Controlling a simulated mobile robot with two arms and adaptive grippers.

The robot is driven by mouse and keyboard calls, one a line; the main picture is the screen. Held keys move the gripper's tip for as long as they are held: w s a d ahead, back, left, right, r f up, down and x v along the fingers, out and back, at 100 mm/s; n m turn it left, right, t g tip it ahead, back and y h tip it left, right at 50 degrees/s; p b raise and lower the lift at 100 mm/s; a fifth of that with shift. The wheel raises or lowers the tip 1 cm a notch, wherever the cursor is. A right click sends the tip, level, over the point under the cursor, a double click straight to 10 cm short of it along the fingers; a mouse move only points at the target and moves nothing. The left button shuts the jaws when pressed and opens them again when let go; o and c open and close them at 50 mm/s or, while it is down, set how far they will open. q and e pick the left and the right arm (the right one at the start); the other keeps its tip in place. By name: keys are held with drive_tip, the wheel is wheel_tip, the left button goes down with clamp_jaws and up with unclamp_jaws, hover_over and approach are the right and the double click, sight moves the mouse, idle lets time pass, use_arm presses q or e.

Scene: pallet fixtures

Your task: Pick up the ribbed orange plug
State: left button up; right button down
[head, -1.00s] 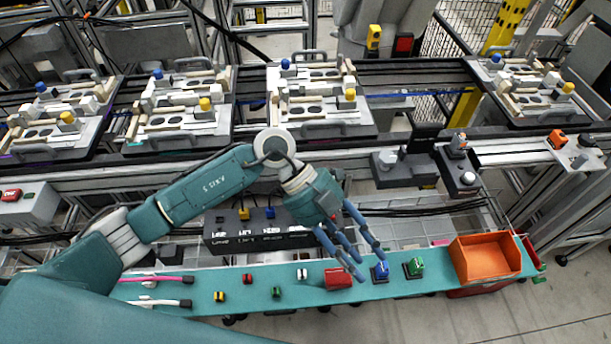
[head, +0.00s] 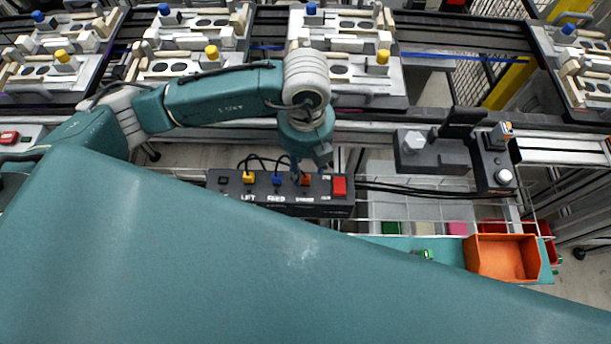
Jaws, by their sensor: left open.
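An orange plug (head: 305,180) sits in the top of a long dark control box (head: 230,188), to the right of a blue plug (head: 277,181) and a yellow plug (head: 248,178). Its ribs are too small to make out. My left gripper (head: 309,170) points down just above and at the orange plug, with its fingers open. The fingers partly overlap the plug in the picture, and I cannot tell whether they touch it. My right gripper is not in view.
A red switch (head: 339,187) is at the box's right end, close to the gripper. Black cables run behind the plugs. An orange bin (head: 503,257) stands on the teal shelf at the right. My own teal body hides most of that shelf.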

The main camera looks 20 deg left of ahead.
sight(305, 177)
use_arm(q)
drive_tip(key=shift+w+a+f+p, duration=0.15)
drive_tip(key=shift+f+p, duration=0.55)
drive_tip(key=shift+f, duration=1.9)
drive_tip(key=shift+c, duration=0.5)
drive_tip(key=c, duration=0.9)
